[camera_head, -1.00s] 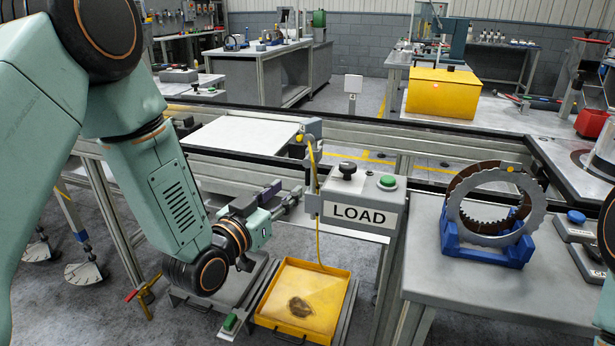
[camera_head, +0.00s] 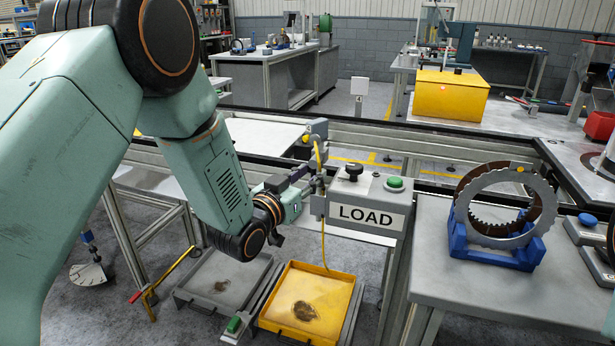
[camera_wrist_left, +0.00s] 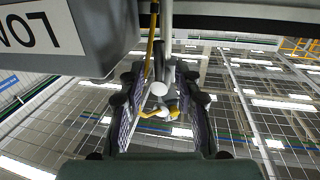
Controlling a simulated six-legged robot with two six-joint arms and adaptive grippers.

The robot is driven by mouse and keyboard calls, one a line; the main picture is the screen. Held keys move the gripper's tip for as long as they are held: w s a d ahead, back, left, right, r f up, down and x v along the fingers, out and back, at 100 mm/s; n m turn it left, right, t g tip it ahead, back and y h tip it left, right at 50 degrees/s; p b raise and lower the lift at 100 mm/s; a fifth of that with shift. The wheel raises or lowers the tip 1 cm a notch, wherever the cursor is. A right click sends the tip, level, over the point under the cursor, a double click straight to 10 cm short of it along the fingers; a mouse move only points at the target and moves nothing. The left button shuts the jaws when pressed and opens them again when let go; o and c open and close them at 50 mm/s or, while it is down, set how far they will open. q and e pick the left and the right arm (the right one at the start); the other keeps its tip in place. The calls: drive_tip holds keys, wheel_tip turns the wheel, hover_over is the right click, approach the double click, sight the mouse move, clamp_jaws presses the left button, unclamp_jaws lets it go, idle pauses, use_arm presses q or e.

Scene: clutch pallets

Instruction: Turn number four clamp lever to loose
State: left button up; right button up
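The sign with a 4 (camera_head: 358,86) stands behind the conveyor rail. Near it, left of the LOAD box, is a grey and yellow fitting (camera_head: 315,133) on the rail, with a yellow cable hanging down. My left gripper (camera_head: 303,184) is level with the left side of the LOAD box, just below this fitting. In the left wrist view my gripper (camera_wrist_left: 160,92) has its two dark fingers apart. Between them show a pale rod with round white ends (camera_wrist_left: 159,89) and a yellow part (camera_wrist_left: 160,114). I cannot tell whether the fingers touch them. Which part is the clamp lever is unclear.
The LOAD box (camera_head: 366,216) with black knob and green button is close on the right. A yellow tray (camera_head: 340,285) and a grey tray (camera_head: 190,296) lie below. A blue stand (camera_head: 490,255) with toothed rings is on the right bench.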

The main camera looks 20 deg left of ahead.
use_arm(q)
clamp_jaws()
drive_tip(key=shift+r+m, duration=0.1)
drive_tip(key=shift+m, duration=0.2)
drive_tip(key=shift+a+r+m+g+y+p, duration=0.35)
drive_tip(key=shift+m+p, duration=0.85)
drive_tip(key=shift+m, duration=1.05)
drive_tip(key=shift+a+r+m+g+y+p, duration=0.25)
drive_tip(key=shift+m+y+p, duration=0.35)
drive_tip(key=shift+m+p, duration=1.15)
drive_tip(key=shift+a+r+m+g+y+p, duration=0.15)
drive_tip(key=shift+r+m+g+y+p, duration=0.4)
drive_tip(key=shift+m, duration=2.15)
drive_tip(key=shift+f+t, duration=0.1)
drive_tip(key=shift+t, duration=0.15)
